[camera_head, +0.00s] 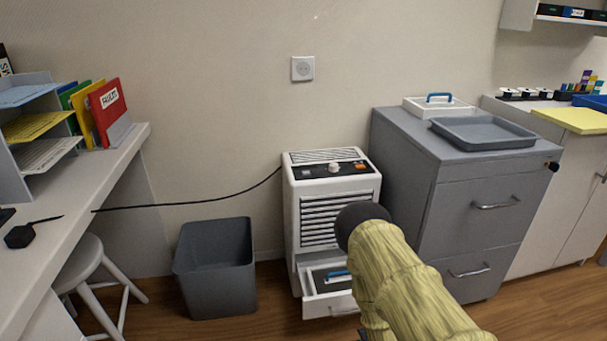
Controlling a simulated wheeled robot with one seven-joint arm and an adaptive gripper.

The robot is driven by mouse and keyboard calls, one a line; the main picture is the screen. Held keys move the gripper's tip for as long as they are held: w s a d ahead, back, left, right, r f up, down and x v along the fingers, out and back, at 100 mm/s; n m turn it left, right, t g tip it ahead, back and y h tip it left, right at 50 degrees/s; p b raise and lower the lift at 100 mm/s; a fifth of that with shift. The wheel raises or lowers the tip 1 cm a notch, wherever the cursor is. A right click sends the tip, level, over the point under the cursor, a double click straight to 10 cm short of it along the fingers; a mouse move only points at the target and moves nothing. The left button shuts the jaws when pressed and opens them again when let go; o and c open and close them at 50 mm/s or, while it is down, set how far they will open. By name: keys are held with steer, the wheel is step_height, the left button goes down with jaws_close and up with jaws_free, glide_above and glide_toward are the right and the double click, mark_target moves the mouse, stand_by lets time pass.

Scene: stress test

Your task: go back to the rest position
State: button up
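My arm reaches in from the bottom right with a pale yellow, streaked surface and a dark rounded end. I cannot make out my gripper or its fingers. The arm is in front of a white slatted appliance (322,205) and covers part of its right side. The appliance's low drawer (328,306) is pulled out, and a grey piece with a blue handle (338,273) shows inside it. The arm hides the drawer's right part.
A grey bin (215,270) stands left of the appliance. A grey drawer cabinet (470,215) at right bears a grey tray (484,142) and a white lidded box (420,112). A desk (75,215) and white stool (88,258) are at left. A black cable (190,204) crosses to the appliance.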

steer(key=s+d+f+m+g+h, duration=0.1)
steer(key=s+f+m+g, duration=0.1)
steer(key=s+m+g, duration=0.35)
steer(key=s+d+f+m+g+h, duration=0.1)
steer(key=s+f+m+g, duration=0.15)
steer(key=s+m, duration=0.55)
steer(key=s+a+r+m+g, duration=0.2)
steer(key=s+m+g, duration=0.15)
steer(key=s, duration=0.65)
steer(key=s+a+r+m+g, duration=0.2)
steer(key=s+g, duration=0.2)
steer(key=s, duration=0.6)
step_height(320, 180, up, 33)
steer(key=p, duration=3.3)
steer(key=shift+w+d, duration=0.3)
steer(key=shift+w, duration=0.05)
